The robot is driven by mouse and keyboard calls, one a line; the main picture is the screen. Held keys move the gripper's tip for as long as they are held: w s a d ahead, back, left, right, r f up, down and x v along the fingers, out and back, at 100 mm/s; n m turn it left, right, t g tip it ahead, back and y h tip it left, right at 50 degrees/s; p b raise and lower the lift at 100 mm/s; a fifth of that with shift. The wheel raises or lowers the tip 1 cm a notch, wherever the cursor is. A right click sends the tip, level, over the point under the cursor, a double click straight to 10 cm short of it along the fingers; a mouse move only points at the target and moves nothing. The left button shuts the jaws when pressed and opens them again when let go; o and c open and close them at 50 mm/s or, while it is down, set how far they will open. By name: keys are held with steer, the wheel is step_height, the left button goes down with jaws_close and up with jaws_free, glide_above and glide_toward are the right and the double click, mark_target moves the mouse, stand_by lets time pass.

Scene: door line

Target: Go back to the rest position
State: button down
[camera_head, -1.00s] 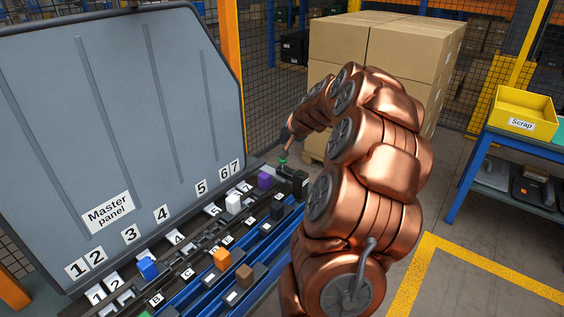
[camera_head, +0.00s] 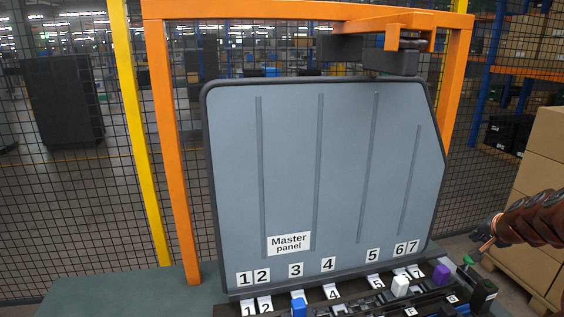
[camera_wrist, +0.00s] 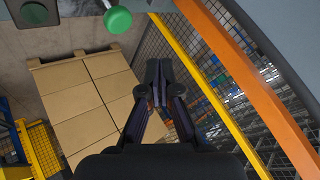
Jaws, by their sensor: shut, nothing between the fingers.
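My gripper (camera_wrist: 158,72) shows in the wrist view with its dark fingers together and nothing between them. In the head view only part of my copper arm enters at the right edge, close to a green round knob (camera_head: 468,260) at the right end of the numbered rail. The green knob also shows at the top of the wrist view (camera_wrist: 118,20). The fingertips cannot be made out clearly in the head view. The grey master panel (camera_head: 330,170) stands upright behind the rail.
Blue (camera_head: 298,306), white (camera_head: 400,285) and purple (camera_head: 441,274) blocks sit along the rail. Stacked cartons (camera_head: 543,160) stand at the right. An orange frame (camera_head: 170,150) and mesh fence surround the panel. A yellow railing (camera_wrist: 42,150) shows in the wrist view.

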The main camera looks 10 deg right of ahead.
steer(key=s+a+n+g+y, duration=0.2)
steer(key=s+a+n, duration=0.15)
steer(key=a, duration=1.25)
steer(key=s+a+n+g+y, duration=0.2)
steer(key=a+n, duration=0.2)
steer(key=a, duration=1.1)
steer(key=s+a+n+g+p, duration=0.1)
steer(key=s+a+n+g, duration=0.2)
steer(key=s+a, duration=0.9)
steer(key=s+f+n+g+h, duration=0.1)
steer(key=s+f+n+g, duration=0.1)
steer(key=s, duration=1.3)
steer(key=shift+s+a+g+p, duration=0.25)
steer(key=shift+s+g+p, duration=0.1)
steer(key=shift+g, duration=0.35)
